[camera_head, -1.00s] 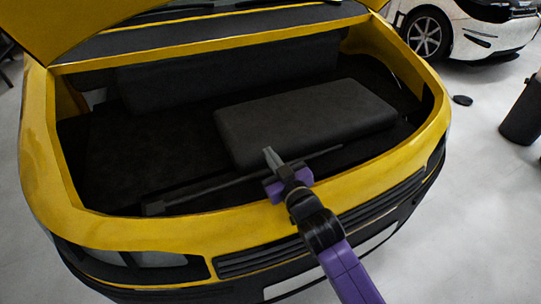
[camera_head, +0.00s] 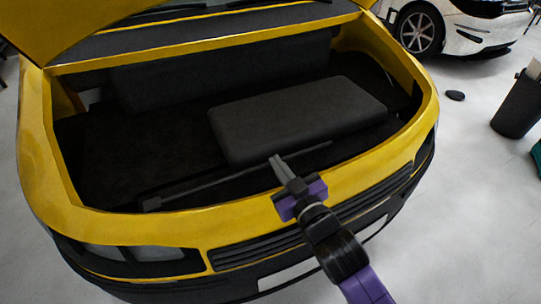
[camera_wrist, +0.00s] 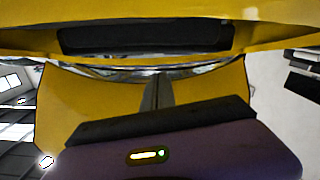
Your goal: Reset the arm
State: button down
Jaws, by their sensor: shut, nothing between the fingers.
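My gripper (camera_head: 279,162) is shut and empty, with purple on its body. In the head view it is over the front edge of the yellow car's open compartment (camera_head: 230,215). Its fingertips overlap the near side of a dark grey padded block (camera_head: 300,115) in the picture; I cannot tell the gap. In the wrist view the shut fingers of my gripper (camera_wrist: 158,78) point toward yellow bodywork (camera_wrist: 100,100) with a dark opening above.
A dark bar (camera_head: 210,187) lies along the compartment's front. The raised yellow lid (camera_head: 80,22) is at the upper left. A white car (camera_head: 470,30), a dark bin (camera_head: 515,108) and a small dark object (camera_head: 455,96) are to the right. Grey floor (camera_head: 470,200) there is clear.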

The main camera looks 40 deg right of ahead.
jog(key=shift+s+a+r, duration=0.1)
jog(key=shift+s+a, duration=0.1)
jog(key=shift+s, duration=0.4)
jog(key=s+a+f+y, duration=0.1)
jog(key=s+a, duration=0.3)
jog(key=s, duration=0.5)
jog(key=s+a+f+g+y, duration=0.1)
jog(key=s+a, duration=0.3)
jog(key=s, duration=0.5)
jog(key=s+a+f+n+y, duration=0.1)
jog(key=s+a+y, duration=0.2)
jog(key=s, duration=0.6)
jog(key=shift+a+f+g+y, duration=0.15)
jog(key=shift+a+g+y, duration=0.15)
jog(key=shift+a, duration=0.8)
jog(key=shift+s, duration=0.1)
